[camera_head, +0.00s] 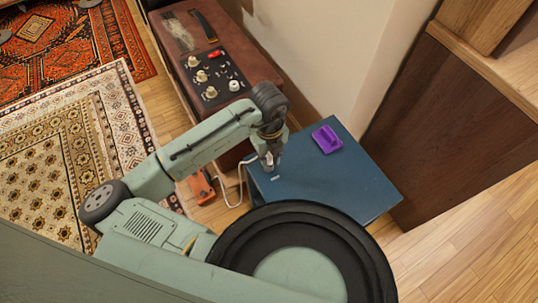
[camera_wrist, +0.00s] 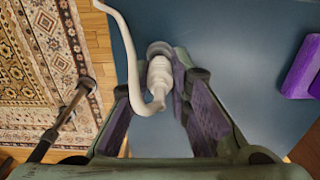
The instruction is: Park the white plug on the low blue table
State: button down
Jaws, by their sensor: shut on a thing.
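The low blue table (camera_head: 335,190) stands right of the amp, and its blue top (camera_wrist: 245,95) fills much of the wrist view. My gripper (camera_head: 270,163) is over the table's left end, pointing down. In the wrist view my gripper (camera_wrist: 160,75) is shut on the white plug (camera_wrist: 160,78), which lies between the two fingers. A white cord loops from the plug past the table's left edge. I cannot tell whether the plug touches the table top. In the head view the plug is mostly hidden by the gripper.
A purple object (camera_head: 327,139) sits on the far part of the table and also shows in the wrist view (camera_wrist: 302,67). The brown amp (camera_head: 215,70) with knobs is behind left. An orange object (camera_head: 202,187) is on the floor. The table's right half is clear.

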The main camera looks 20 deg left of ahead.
jog(key=shift+f+b, duration=0.35)
jog(key=shift+f, duration=0.2)
jog(key=c, duration=1.4)
grip_release()
jog(key=shift+r, duration=0.1)
notch_tip(320, 180, up, 12)
jog(key=shift+f, duration=0.1)
jog(key=shift+w, duration=0.1)
